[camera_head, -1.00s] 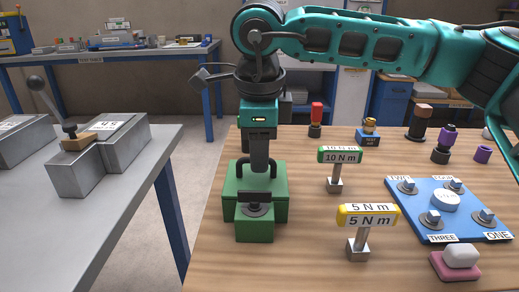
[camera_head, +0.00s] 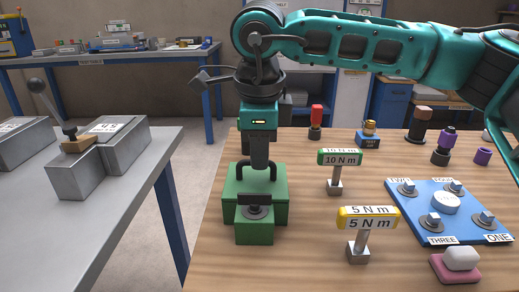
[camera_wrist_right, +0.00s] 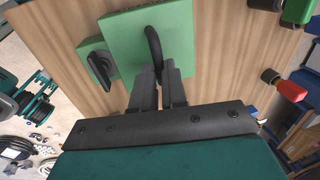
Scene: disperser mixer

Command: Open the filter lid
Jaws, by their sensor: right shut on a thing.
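The filter is a green box (camera_head: 280,208) with a smaller green block (camera_head: 254,234) in front, on the wooden table. A black arched handle (camera_wrist_right: 152,42) stands on its flat green top, the lid (camera_wrist_right: 178,28). A dark latch-like knob (camera_head: 254,199) sits on the front block; it also shows at left in the wrist view (camera_wrist_right: 100,68). My right gripper (camera_head: 259,168) points down over the box and is shut on the handle. The lid appears to lie flat on the box. My left gripper is not in view.
A green 10 N m sign (camera_head: 339,158) and a yellow 5 N m sign (camera_head: 368,218) stand right of the box. A blue plate (camera_head: 462,228) with several bolts lies farther right. A grey bench (camera_head: 130,215) stands left, across a floor gap.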

